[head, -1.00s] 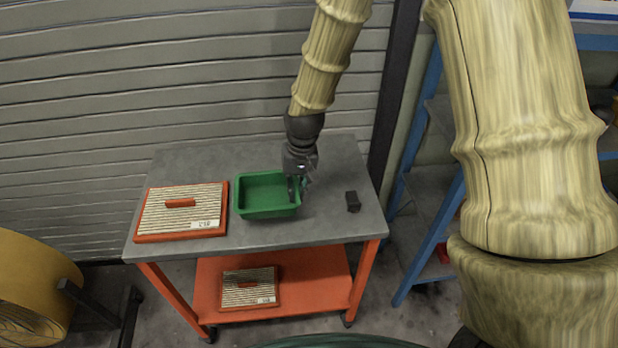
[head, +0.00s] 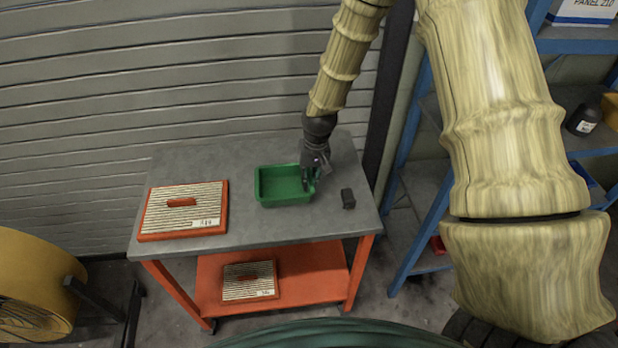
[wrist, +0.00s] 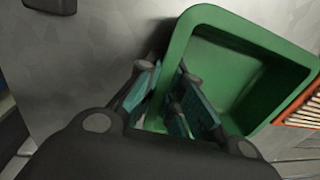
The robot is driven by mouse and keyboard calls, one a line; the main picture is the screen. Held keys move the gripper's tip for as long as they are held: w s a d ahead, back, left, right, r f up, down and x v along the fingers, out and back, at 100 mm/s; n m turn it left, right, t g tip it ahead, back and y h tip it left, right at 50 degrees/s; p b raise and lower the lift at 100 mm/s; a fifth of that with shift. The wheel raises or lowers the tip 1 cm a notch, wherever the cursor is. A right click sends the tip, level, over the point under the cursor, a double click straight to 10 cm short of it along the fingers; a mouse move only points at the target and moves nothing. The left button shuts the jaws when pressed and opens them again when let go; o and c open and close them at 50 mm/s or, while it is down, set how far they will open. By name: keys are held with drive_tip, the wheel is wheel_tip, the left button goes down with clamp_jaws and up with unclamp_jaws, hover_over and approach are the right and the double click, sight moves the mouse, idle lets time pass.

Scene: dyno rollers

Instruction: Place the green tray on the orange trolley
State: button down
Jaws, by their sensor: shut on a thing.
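The green tray (head: 284,199) is an empty, open rectangular box. In the head view it is over the grey top of the orange trolley (head: 254,237), right of the middle. I cannot tell whether it rests on the top or is held just above it. My gripper (head: 309,182) is shut on the tray's right wall. In the wrist view the tray (wrist: 250,50) fills the right side, and the fingers of my gripper (wrist: 172,100) are on either side of its near wall. The trolley has orange legs and an orange lower shelf.
An orange-framed slatted panel (head: 183,221) lies on the left of the top, and a similar panel (head: 248,293) lies on the lower shelf. A small black block (head: 348,199) sits right of the tray. A blue rack (head: 416,180) stands at right, a yellow drum-shaped thing (head: 35,280) at left.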

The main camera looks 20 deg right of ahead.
drive_tip(key=shift+f, duration=0.1)
drive_tip(key=shift+f, duration=0.15)
drive_tip(key=c, duration=1.6)
unclamp_jaws()
drive_tip(key=shift+o, duration=0.2)
wheel_tip(320, 180, up, 12)
drive_tip(key=d+b, duration=0.1)
drive_tip(key=b, duration=0.2)
drive_tip(key=shift+s+d+b, duration=0.15)
drive_tip(key=shift+s+b, duration=0.1)
drive_tip(key=shift+b, duration=0.15)
